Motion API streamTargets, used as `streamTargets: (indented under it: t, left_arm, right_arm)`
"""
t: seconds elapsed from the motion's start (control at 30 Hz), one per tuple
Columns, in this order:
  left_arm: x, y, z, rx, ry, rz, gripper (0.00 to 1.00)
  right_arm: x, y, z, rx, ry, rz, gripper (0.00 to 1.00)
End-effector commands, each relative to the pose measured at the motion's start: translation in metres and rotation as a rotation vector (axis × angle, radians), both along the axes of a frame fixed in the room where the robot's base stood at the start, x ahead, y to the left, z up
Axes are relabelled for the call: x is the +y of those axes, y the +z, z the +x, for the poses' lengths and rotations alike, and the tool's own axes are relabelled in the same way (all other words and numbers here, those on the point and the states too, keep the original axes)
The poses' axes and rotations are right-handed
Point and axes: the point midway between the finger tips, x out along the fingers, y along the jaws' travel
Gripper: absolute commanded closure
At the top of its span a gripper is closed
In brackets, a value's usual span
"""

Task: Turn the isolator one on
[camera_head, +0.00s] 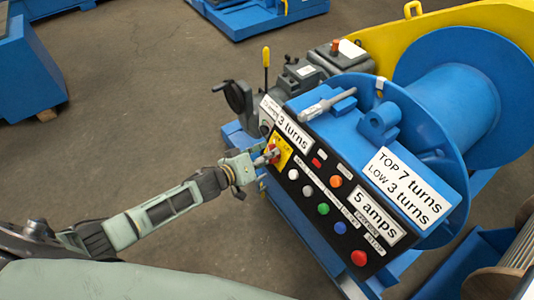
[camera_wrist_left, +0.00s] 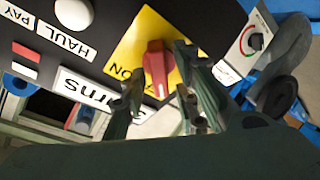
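The isolator is a red rotary handle (camera_wrist_left: 157,68) on a yellow plate (camera_wrist_left: 138,40) at the panel's end. In the head view the yellow plate (camera_head: 281,151) sits at the upper left of the black control panel, with the handle mostly behind my gripper. My left gripper (camera_head: 268,157) is right at the handle. In the left wrist view its two fingers (camera_wrist_left: 160,92) are apart, with the red handle showing between and just beyond the tips. Whether they touch it I cannot tell. My right gripper is not in view.
A dark handwheel (camera_head: 236,97) and a yellow-topped lever (camera_head: 266,58) stand beyond the gripper.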

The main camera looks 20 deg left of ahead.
Motion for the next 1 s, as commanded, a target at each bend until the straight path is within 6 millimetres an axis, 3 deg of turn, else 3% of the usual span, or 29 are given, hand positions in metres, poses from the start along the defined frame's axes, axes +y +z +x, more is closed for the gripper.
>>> streamTargets:
  t: [0.27,0.67,1.0]
  left_arm:
    - [0.0003,0.0000,-0.0002,0.000,0.000,0.000,1.00]
    - [0.0005,-0.0004,-0.0002,-0.013,-0.010,0.018,1.00]
    - [0.0005,-0.0003,0.0000,-0.120,-0.097,0.155,1.00]
  right_arm:
    - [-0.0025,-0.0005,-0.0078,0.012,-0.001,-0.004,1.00]
    - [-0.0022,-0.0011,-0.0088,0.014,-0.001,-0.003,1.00]
    - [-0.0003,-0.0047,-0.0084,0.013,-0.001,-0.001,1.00]
